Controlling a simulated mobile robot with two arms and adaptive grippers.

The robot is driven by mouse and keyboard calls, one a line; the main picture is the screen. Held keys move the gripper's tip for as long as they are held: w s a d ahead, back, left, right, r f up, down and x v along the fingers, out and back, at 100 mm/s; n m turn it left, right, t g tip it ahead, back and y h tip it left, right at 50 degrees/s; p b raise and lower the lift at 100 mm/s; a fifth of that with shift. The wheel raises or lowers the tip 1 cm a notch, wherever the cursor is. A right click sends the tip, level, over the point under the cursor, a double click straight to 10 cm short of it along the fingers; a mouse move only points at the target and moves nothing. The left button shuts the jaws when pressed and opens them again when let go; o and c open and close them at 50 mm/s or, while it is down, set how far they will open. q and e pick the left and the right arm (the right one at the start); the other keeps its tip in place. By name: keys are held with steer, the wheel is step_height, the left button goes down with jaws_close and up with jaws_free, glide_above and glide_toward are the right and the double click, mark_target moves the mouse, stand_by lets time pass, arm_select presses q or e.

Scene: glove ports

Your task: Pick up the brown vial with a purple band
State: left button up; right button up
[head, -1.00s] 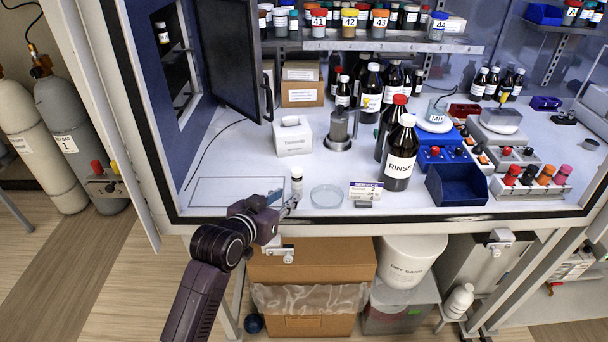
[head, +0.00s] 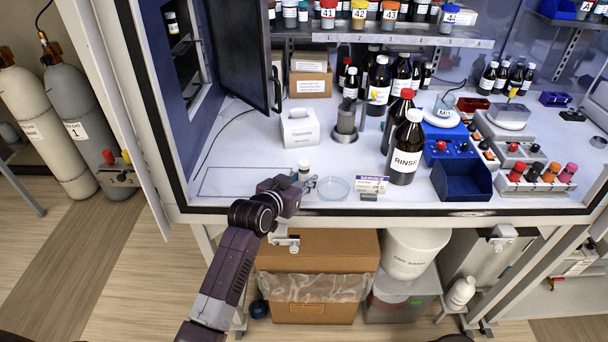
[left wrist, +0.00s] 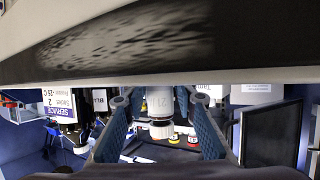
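A small vial with a white cap and pale label (head: 304,169) stands on the white worktop near the front edge, left of a glass dish. My left gripper (head: 308,184) is at the vial, and its lower part is hidden behind the fingers. In the left wrist view the two fingers (left wrist: 162,118) are spread, with a white-capped vial (left wrist: 160,102) between them and a gap on each side. I cannot make out brown glass or a purple band on it. My right gripper is not in view.
The glass dish (head: 334,188) and the service sign (head: 371,185) stand just right of the vial. The RINSE bottle (head: 406,157) and blue bin (head: 462,182) are further right. A white box (head: 299,129) stands behind. The cabinet's front rim (head: 330,213) runs below my gripper.

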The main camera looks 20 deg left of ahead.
arm_select(q)
steer(key=shift+c, duration=0.6)
steer(key=c, duration=0.5)
steer(key=shift+r, duration=0.15)
